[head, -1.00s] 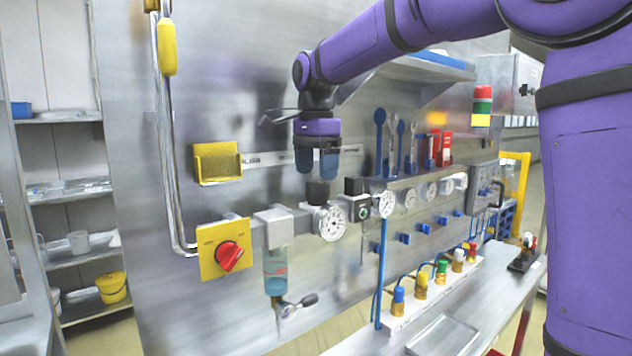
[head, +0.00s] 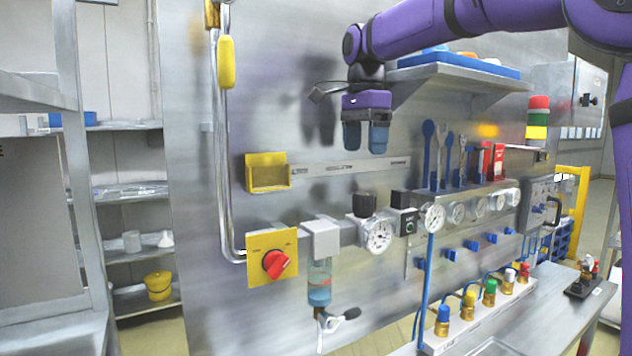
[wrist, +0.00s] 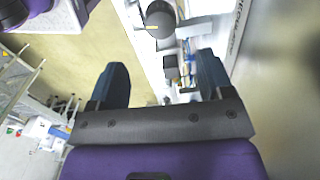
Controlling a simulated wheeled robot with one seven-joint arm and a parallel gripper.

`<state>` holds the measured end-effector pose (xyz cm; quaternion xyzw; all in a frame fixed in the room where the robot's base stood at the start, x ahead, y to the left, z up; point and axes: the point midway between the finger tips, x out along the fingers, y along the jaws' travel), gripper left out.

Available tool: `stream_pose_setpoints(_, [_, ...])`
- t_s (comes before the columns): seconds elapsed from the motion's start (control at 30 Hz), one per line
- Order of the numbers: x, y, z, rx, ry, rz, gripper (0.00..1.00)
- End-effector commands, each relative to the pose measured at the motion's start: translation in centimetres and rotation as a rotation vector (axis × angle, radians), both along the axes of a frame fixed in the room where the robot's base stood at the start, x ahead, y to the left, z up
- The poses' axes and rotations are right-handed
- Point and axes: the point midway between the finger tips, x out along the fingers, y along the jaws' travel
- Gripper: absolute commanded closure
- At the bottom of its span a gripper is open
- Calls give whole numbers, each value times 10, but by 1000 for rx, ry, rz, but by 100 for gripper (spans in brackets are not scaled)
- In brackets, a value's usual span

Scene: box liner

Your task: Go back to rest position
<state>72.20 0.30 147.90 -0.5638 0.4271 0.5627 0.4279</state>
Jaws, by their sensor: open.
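My gripper (head: 366,137) hangs from my purple arm in front of the steel panel in the head view, fingers pointing down. It is open, with a gap between its two dark blue fingers and nothing between them. It is above the black knob (head: 364,205) and round gauge (head: 377,234), apart from both. In the wrist view my gripper (wrist: 165,85) shows both fingers spread, with the black knob (wrist: 160,18) beyond them.
A yellow bin (head: 267,172) and a red rotary switch (head: 276,264) are on the panel to the left. A shelf (head: 465,76) juts out beside my arm on the right. Tools hang below it, and several coloured valves (head: 468,305) stand on the bench.

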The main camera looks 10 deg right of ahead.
Motion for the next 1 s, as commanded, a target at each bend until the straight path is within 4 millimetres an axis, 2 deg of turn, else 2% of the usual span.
stream_pose_setpoints(0.17, [-19, -8, 0, 3, -27, 69, 26])
stream_pose_setpoints(0.3, [-57, -21, -6, 4, -85, 224, 26])
stream_pose_setpoints(0.47, [-107, -36, -22, -16, -159, 434, 26])
stream_pose_setpoints(0.67, [-169, -51, -53, -68, -249, 694, 26])
stream_pose_setpoints(0.9, [-239, -64, -104, -171, -339, 999, 26])
stream_pose_setpoints(1.0, [-262, -68, -127, -219, -366, 1108, 26])
